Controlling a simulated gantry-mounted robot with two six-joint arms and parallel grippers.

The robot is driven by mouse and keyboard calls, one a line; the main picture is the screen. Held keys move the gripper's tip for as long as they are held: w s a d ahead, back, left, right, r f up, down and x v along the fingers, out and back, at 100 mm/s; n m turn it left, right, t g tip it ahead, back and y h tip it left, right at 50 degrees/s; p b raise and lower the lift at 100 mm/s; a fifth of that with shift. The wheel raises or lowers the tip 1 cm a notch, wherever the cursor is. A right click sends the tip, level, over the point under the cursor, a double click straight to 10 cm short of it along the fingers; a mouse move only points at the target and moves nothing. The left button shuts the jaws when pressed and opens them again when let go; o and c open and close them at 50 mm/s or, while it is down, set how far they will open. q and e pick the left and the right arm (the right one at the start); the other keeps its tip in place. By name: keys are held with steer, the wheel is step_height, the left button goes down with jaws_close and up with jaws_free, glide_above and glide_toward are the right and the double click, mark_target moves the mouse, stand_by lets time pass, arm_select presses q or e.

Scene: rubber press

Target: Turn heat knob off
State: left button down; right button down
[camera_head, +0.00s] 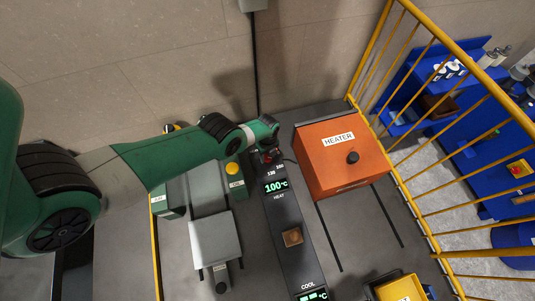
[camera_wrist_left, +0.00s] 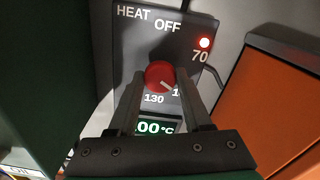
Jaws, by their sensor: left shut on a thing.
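The red heat knob (camera_wrist_left: 160,75) shows in the left wrist view on a dark panel (camera_wrist_left: 190,40) marked HEAT, OFF, 70 and 130. Its pale pointer mark points down and to the right, toward a label partly hidden by a finger. My left gripper (camera_wrist_left: 161,88) is shut on the knob, with one finger on each side. In the head view my left gripper (camera_head: 267,152) is at the top of the long dark panel (camera_head: 287,215), hiding the knob. The display (camera_head: 276,186) there reads 100°C. My right gripper is not in view.
An orange box marked HEATER (camera_head: 340,165) stands close to the right of the panel. A grey plate (camera_head: 215,240) and a yellow button (camera_head: 232,169) are to the left. A brown block (camera_head: 292,237) sits lower on the panel. A yellow railing (camera_head: 425,145) runs along the right.

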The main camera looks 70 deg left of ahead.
arm_select(q)
steer(key=shift+n, duration=0.4)
steer(key=n, duration=1.7)
steer(key=shift+n, duration=0.4)
steer(key=n, duration=0.5)
steer(key=shift+n, duration=0.3)
steer(key=shift+c, duration=1.9)
jaws_free()
